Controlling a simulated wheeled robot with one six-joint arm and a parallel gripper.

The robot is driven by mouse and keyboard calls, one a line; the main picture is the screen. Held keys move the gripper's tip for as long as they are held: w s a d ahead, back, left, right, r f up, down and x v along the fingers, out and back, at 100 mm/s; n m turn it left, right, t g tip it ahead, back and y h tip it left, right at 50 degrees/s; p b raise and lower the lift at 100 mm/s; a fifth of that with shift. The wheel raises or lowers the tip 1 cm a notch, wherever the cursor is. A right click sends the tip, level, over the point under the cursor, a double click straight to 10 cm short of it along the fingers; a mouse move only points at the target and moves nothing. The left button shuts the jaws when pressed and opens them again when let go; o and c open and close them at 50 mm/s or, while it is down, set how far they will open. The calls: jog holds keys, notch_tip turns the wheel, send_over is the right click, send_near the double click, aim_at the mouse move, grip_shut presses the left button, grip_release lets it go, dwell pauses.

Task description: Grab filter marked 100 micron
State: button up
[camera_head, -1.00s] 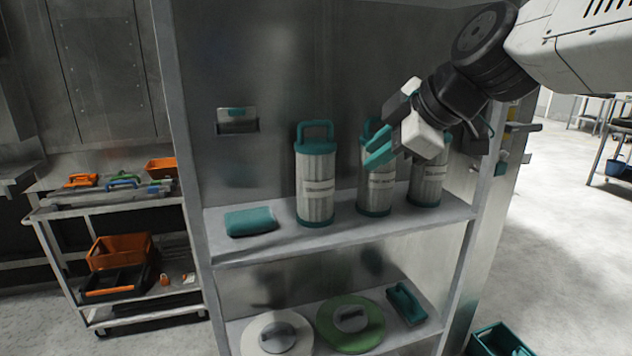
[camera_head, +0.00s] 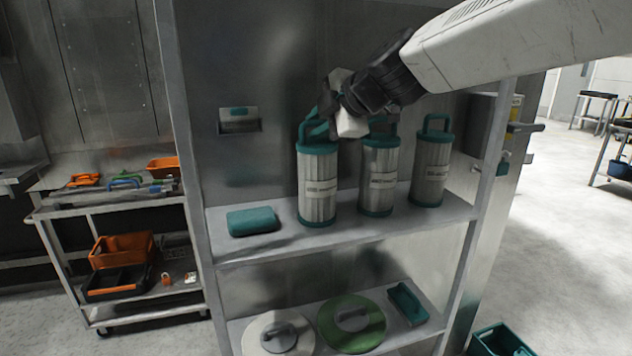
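Three white pleated cylindrical filters with teal caps and teal top handles stand upright in a row on the upper shelf: the left filter (camera_head: 317,187), the middle filter (camera_head: 379,182) and the right filter (camera_head: 431,174). My gripper (camera_head: 322,120) is at the handle of the left filter, angled down to the left. Its fingers overlap the handle in view, and I cannot tell whether they are open or closed on it. The middle filter's handle is partly hidden behind my gripper.
A teal folded pad (camera_head: 252,222) lies on the shelf (camera_head: 350,233) left of the filters. A cart (camera_head: 110,204) stands left.

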jog(key=shift+w+f, duration=0.1)
grip_shut()
dwell(1.4)
